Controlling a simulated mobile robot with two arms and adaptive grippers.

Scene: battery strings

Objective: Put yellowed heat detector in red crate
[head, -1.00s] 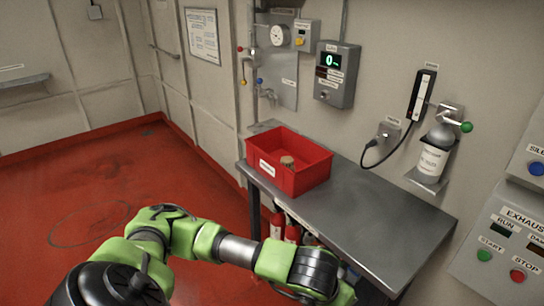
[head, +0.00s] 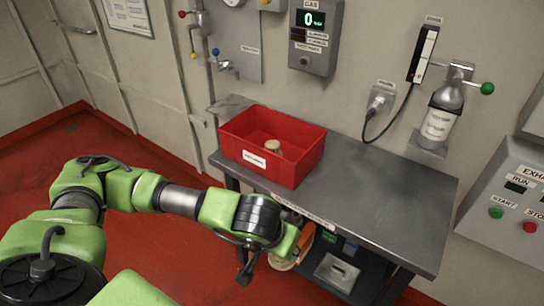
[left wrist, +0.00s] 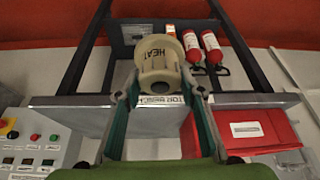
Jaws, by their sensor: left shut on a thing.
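The yellowed heat detector (left wrist: 160,62) is a cream round body marked HEAT in the left wrist view. My left gripper (left wrist: 163,85) is shut on it, a finger on each side. In the head view the left gripper (head: 284,252) is in front of the bench's front edge, low and to the right of the red crate; part of the detector shows there, mostly hidden. The red crate (head: 258,172) stands on the bench's left part, open at the top, with a small tan round item (head: 272,146) inside. It also shows at lower right in the left wrist view (left wrist: 235,128). My right gripper is out of view.
The grey metal bench (head: 375,190) is bare right of the crate. Its front edge and lower shelf are close to my left gripper. Two red extinguishers (left wrist: 201,48) show beneath it. A hanging cable (head: 390,130) and a grey bottle (head: 441,115) are at the wall behind.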

